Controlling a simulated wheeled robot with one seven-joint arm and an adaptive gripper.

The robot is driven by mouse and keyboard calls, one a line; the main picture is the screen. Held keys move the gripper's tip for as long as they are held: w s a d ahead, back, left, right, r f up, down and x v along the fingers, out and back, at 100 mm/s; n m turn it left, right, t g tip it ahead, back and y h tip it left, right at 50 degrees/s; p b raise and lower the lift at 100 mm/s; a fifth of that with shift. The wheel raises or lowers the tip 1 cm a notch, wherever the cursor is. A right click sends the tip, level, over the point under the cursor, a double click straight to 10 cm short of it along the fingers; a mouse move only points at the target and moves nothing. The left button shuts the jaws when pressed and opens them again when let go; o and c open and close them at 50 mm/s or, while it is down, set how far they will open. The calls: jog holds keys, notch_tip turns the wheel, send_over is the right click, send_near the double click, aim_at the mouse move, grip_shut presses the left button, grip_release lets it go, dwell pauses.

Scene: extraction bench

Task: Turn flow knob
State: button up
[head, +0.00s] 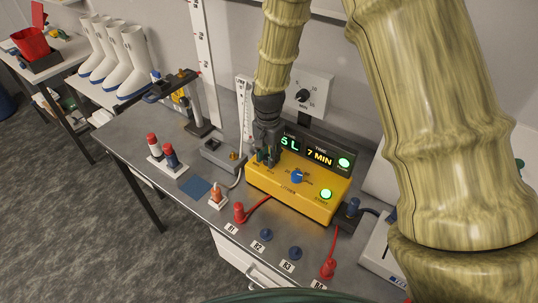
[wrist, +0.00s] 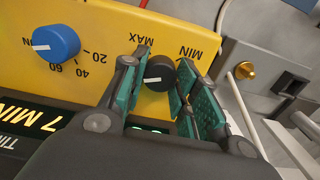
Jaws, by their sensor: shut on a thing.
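The yellow control unit (head: 325,205) stands on the bench with a lit display reading "5 L" and "7 MIN". In the wrist view, a black knob (wrist: 161,74) with a white pointer sits on its yellow face by the MIN and MAX marks; the pointer is toward the picture's left. My gripper (head: 267,158) is at the left end of the unit. My gripper hides the knob in the head view.
A blue knob (head: 297,176) with numbers is beside the black one, and a green button (head: 326,194) is lit. Red plugs (head: 239,212) with cables, a grey box (head: 222,155) and bottles (head: 169,155) stand nearby. The bench's left front is mostly clear.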

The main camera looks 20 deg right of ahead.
aim_at(268, 156)
jog(key=shift+w+r, duration=0.1)
jog(key=shift+w, duration=0.05)
jog(key=o, duration=1)
jog(key=shift+o, duration=0.2)
notch_tip(268, 156, up, 12)
